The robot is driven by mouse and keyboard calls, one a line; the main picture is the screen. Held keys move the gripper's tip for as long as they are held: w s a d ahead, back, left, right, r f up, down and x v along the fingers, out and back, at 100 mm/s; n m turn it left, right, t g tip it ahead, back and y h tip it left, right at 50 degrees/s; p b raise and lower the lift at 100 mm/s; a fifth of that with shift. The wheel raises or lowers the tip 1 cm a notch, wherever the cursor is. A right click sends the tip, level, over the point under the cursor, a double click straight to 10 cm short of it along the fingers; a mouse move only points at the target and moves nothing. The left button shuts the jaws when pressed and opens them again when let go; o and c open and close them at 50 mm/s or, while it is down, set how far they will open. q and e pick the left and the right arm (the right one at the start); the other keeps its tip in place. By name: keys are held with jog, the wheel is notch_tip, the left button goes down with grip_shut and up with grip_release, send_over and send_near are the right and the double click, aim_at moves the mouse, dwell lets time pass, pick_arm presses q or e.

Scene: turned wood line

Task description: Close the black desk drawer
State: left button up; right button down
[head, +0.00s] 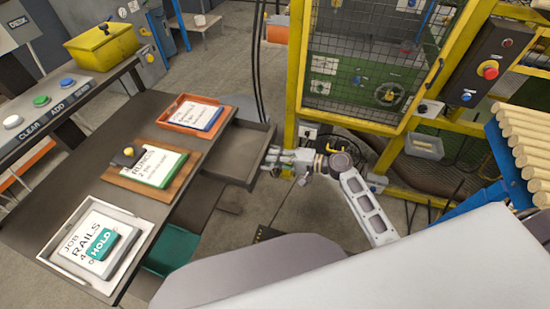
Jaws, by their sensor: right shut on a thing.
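The black desk drawer (238,143) stands pulled out from the right side of the dark desk (132,112), and its inside looks empty. My right gripper (271,160) is at the drawer's outer front, on its right side in the picture. It is shut on the drawer front, probably at a handle; the fingers hide the exact contact. My left gripper is not in view.
On the desk lie an orange tray (170,125), a wooden board (140,190) and a white tray (58,262), each with papers. A green bin (172,252) sits below the desk edge. A yellow-framed machine cage (297,75) stands behind my right gripper.

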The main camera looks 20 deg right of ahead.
aim_at(228, 150)
jog(key=r+b+x, duration=0.1)
jog(key=x, duration=0.5)
jog(key=r+b+x, duration=0.1)
jog(key=x, duration=0.5)
jog(key=r+b+x, duration=0.1)
jog(key=x, duration=0.5)
jog(key=shift+w+a+r, duration=0.15)
jog(key=shift+a+r, duration=0.1)
jog(key=shift+r, duration=0.1)
